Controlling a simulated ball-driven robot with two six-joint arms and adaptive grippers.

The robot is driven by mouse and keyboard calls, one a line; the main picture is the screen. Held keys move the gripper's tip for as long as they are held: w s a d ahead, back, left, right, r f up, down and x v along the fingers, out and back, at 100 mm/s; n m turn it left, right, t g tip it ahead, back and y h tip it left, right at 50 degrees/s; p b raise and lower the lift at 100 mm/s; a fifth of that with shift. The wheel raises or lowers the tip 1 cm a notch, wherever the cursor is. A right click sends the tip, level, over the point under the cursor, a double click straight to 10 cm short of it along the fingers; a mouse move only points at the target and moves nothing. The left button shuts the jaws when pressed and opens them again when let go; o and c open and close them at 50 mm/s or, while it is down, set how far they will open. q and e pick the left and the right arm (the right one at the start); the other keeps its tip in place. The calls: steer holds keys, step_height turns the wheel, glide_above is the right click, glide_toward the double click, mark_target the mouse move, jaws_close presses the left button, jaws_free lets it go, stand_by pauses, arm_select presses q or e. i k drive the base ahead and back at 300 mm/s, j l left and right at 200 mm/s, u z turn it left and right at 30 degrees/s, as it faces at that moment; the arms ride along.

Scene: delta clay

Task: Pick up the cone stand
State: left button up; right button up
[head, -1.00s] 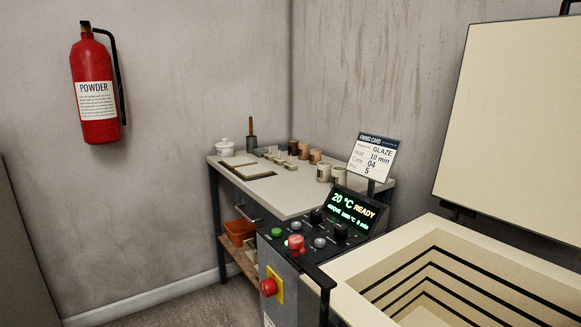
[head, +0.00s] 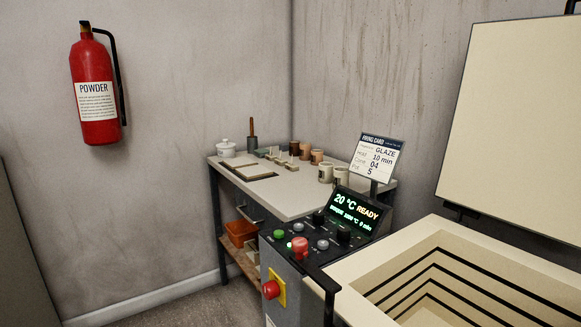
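Small pale blocks (head: 285,164) with short upright points lie on the worktable (head: 292,199) in the head view, near its back. They look like cone stands, but they are too small to tell apart clearly. Neither of my grippers is in view.
A white lidded jar (head: 227,148), a framed board (head: 247,169), a grey pot with a stick (head: 252,142) and several cups (head: 325,173) stand on the table. A control panel (head: 315,239) and an open kiln (head: 445,280) are in front and right. An extinguisher (head: 95,92) hangs left.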

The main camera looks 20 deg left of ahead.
mark_target(290, 166)
steer(key=i+j, duration=0.2)
steer(key=j, duration=0.2)
steer(key=i+j, duration=0.15)
steer(key=j, duration=0.2)
steer(key=i+j, duration=0.2)
steer(key=j, duration=0.2)
steer(key=i+j, duration=0.2)
steer(key=j, duration=0.15)
steer(key=i+j, duration=0.15)
steer(key=j, duration=0.25)
steer(key=i+j, duration=0.2)
steer(key=j, duration=0.15)
